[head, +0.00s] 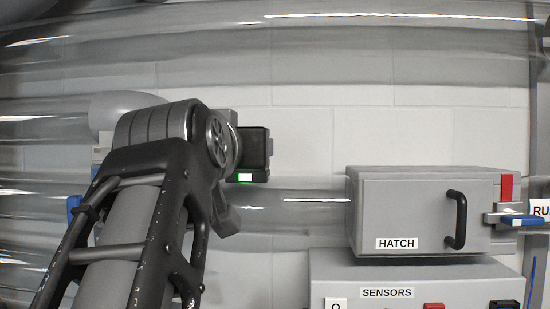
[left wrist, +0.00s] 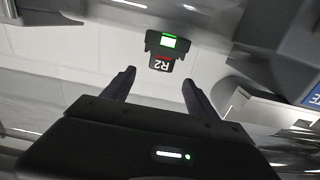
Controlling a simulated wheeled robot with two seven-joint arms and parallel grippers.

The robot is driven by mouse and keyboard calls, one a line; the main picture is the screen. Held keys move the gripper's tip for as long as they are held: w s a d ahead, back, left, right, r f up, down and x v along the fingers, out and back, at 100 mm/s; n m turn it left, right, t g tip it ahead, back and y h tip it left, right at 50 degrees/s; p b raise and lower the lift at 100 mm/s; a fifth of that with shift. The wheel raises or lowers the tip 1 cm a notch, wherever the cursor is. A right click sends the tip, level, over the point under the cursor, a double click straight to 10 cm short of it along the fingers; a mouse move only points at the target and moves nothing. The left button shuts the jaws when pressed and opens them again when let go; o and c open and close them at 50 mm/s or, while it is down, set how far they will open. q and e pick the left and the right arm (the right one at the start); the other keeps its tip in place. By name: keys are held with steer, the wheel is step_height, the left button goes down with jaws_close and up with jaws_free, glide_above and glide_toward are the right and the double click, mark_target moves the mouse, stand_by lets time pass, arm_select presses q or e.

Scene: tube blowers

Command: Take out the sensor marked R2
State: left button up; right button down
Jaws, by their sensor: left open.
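The sensor marked R2 (left wrist: 166,61) is a dark block with a lit green window, and its label reads upside down in the left wrist view. It sits beyond my left gripper (left wrist: 158,77), whose two dark fingers are open and spread. The sensor lies roughly between the finger lines but past the tips, with nothing between the fingers. In the head view a lit green window (head: 245,178) shows below a dark block beside my left wrist. My left fingers are hidden there, and the label cannot be read. My right gripper is not in view.
A grey box marked HATCH (head: 397,214) with a black handle stands at the right. Clear tubes (head: 300,55) run across the white tiled wall. A blue-handled latch (head: 522,221) is at far right.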

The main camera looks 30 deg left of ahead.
arm_select(q)
steer(key=shift+s, duration=0.15)
steer(key=p+x, duration=0.1)
steer(key=x, duration=0.1)
steer(key=shift+w+a, duration=0.15)
steer(key=shift+w, duration=0.25)
steer(key=shift+w+a+r+p, duration=0.15)
steer(key=shift+w+a+p, duration=0.05)
steer(key=shift+w+p, duration=0.2)
steer(key=p+x, duration=0.1)
steer(key=x, duration=0.2)
steer(key=shift+w+a+p, duration=0.2)
steer(key=shift+w+p, duration=0.05)
steer(key=shift+p, duration=0.15)
steer(key=shift+w+a, duration=0.15)
steer(key=shift+w, duration=0.2)
